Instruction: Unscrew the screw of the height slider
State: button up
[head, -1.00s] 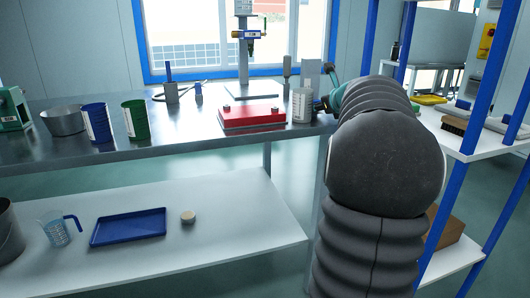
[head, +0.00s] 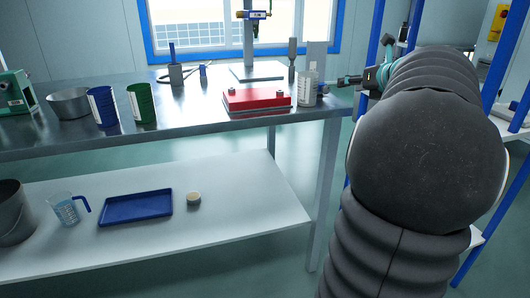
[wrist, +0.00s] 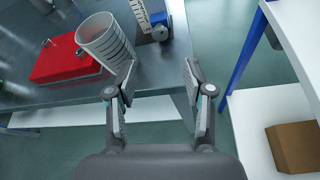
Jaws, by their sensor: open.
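A stand with a column carries a blue and yellow gauge block (head: 254,14) at the back of the bench in the head view. An upright scale with a blue part at its foot (wrist: 159,32) stands at the bench's right end in the wrist view. I cannot tell for sure which of these is the height slider, and no screw is clearly visible. My gripper (wrist: 158,75) is open and empty, its fingers pointing toward the bench's right edge. In the head view my gripper (head: 352,80) is small, right of the beaker, partly hidden by my arm.
A striped white beaker (wrist: 103,42) stands just left of my gripper, beside a red box (wrist: 66,60). Blue (head: 103,106) and green (head: 142,103) cups stand farther left on the bench. A blue-posted shelf (wrist: 244,60) stands right, with a brown box (wrist: 294,146).

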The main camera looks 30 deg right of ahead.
jog(key=s+a+f+n+g+y, duration=0.1)
jog(key=a+f+n, duration=0.2)
jog(key=a+n, duration=0.3)
jog(key=s+a+f+n+g+y+b, duration=0.1)
jog(key=a+f+n, duration=0.3)
jog(key=a, duration=0.9)
jog(key=s+a+f+n+g+y+b, duration=0.1)
jog(key=a+f+n, duration=0.3)
jog(key=a+n, duration=0.4)
jog(key=shift+a+g, duration=0.9)
jog(key=shift+a, duration=0.1)
jog(key=shift+f, duration=0.1)
